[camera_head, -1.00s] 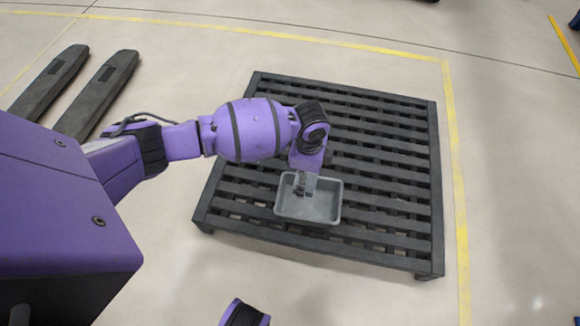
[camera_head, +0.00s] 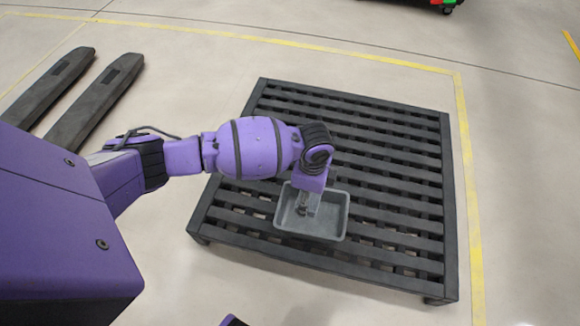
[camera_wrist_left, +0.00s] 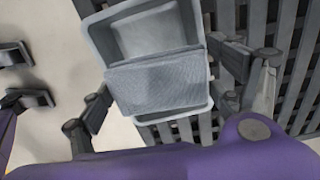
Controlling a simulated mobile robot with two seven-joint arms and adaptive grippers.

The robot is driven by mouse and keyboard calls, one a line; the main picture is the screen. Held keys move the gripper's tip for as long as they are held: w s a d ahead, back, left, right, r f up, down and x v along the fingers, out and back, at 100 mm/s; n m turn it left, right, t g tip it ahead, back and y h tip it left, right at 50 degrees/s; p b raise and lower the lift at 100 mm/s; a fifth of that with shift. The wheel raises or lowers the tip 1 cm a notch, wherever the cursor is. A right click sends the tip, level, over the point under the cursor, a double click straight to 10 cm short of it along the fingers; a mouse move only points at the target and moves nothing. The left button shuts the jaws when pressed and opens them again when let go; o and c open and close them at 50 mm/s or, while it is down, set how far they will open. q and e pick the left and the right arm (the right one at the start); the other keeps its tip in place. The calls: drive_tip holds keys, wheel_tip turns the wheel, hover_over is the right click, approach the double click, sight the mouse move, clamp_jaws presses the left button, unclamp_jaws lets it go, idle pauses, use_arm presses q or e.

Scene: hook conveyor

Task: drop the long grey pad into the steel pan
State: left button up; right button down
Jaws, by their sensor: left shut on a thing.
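The grey pad (camera_wrist_left: 158,82), a flat textured block, is held between the fingers of my left gripper (camera_head: 305,208). In the left wrist view it lies across the middle of the steel pan (camera_wrist_left: 207,113), with pan floor showing beyond it and a strip of pan on the near side. The pan (camera_head: 333,225) is a grey rectangular tray on the dark pallet. My left gripper is over or inside the pan's opening; the exact height of the pad above the pan floor cannot be told. My right gripper is out of view.
The slatted dark pallet (camera_head: 400,240) bears the pan near its front edge and is otherwise bare. Two dark forks (camera_head: 95,100) lie on the floor at left. Yellow floor lines (camera_head: 466,170) run around the pallet.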

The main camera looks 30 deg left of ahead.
use_arm(q)
drive_tip(key=o, duration=1.2)
drive_tip(key=shift+w+r, duration=0.1)
wheel_tip(320, 180, up, 12)
drive_tip(key=shift+r, duration=0.1)
